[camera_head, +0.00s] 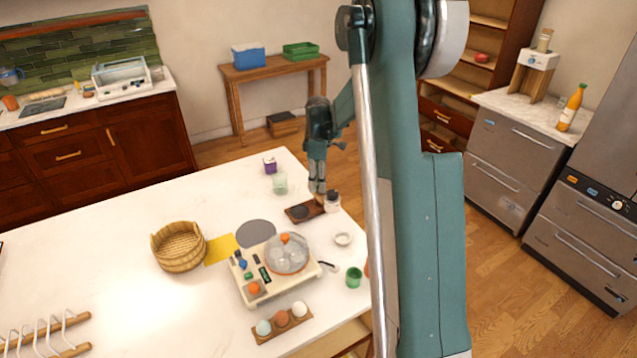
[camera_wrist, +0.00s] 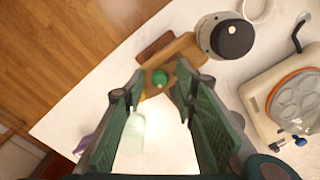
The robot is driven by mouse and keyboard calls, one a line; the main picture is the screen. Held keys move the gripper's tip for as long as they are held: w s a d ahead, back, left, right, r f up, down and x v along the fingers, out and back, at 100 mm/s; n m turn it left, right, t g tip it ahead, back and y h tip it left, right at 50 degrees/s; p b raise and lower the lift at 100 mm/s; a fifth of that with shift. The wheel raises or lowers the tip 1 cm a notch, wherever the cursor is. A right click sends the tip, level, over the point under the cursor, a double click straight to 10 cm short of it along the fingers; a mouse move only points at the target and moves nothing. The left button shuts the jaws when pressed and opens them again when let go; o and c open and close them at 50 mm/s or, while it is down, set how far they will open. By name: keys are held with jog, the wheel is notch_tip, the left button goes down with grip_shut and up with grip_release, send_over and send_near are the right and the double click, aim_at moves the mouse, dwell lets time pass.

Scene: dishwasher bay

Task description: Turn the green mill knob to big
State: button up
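The green mill knob (camera_wrist: 160,78) shows as a small round green top in the wrist view, above a light wooden piece and a brown board (camera_wrist: 155,48). In the head view, the brown board (camera_head: 299,213) lies near the table's far right edge, and my gripper hides the knob. My gripper (camera_head: 317,190) points down over the board. In the wrist view, my gripper (camera_wrist: 158,92) is open, with one green finger on each side of the knob in the picture. I cannot tell whether the fingers touch it. The knob's setting marks are not readable.
A white jar with a dark lid (camera_wrist: 232,38) stands close beside the board. A pale green glass (camera_head: 280,183) and a purple box (camera_head: 270,165) stand to its left. A domed egg cooker (camera_head: 287,255) sits nearer.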

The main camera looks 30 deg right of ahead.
notch_tip(320, 180, up, 12)
dwell(0.7)
jog(key=shift+f, duration=0.1)
jog(key=shift+c, duration=0.2)
notch_tip(320, 180, down, 4)
jog(key=m+p, duration=0.2)
jog(key=m, duration=0.7)
jog(key=shift+p, duration=0.3)
jog(key=shift+f, duration=0.1)
jog(key=shift+f, duration=3.85)
jog(key=shift+c, duration=0.7)
jog(key=c, duration=0.7)
